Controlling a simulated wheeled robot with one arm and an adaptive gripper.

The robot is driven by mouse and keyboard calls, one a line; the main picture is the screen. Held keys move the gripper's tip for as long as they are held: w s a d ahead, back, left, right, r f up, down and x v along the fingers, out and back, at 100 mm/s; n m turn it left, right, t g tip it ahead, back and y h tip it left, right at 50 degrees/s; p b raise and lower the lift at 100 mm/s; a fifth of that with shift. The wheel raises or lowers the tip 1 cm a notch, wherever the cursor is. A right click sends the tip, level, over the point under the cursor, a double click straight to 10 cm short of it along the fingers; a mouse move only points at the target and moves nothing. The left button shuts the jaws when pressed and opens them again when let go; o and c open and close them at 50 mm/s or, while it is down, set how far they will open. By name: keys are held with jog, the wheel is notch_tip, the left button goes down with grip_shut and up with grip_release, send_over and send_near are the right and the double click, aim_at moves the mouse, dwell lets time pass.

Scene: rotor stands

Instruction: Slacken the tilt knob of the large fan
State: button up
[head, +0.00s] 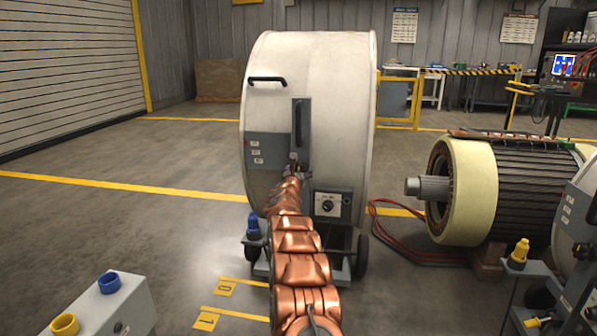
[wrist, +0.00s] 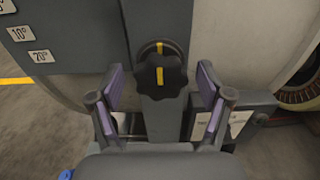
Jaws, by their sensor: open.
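The large fan (head: 340,110) is a pale drum on a wheeled stand in the middle of the head view. Its tilt knob (wrist: 161,76) is black and lobed with a yellow stripe, at the centre of the wrist view. The stripe stands upright, in line with a yellow mark just above it. My gripper (wrist: 160,84) is open, with a purple-padded finger on each side of the knob and a visible gap to each. In the head view my copper arm hides most of the gripper and the knob.
A grey angle plate (wrist: 50,40) lies left of the knob. A control box with a dial (head: 328,206) sits low on the fan's right. A motor (head: 470,190) and red cables (head: 400,240) are right of the fan. Open floor lies left.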

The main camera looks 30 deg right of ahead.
jog(key=c, duration=1.2)
jog(key=shift+o, duration=0.2)
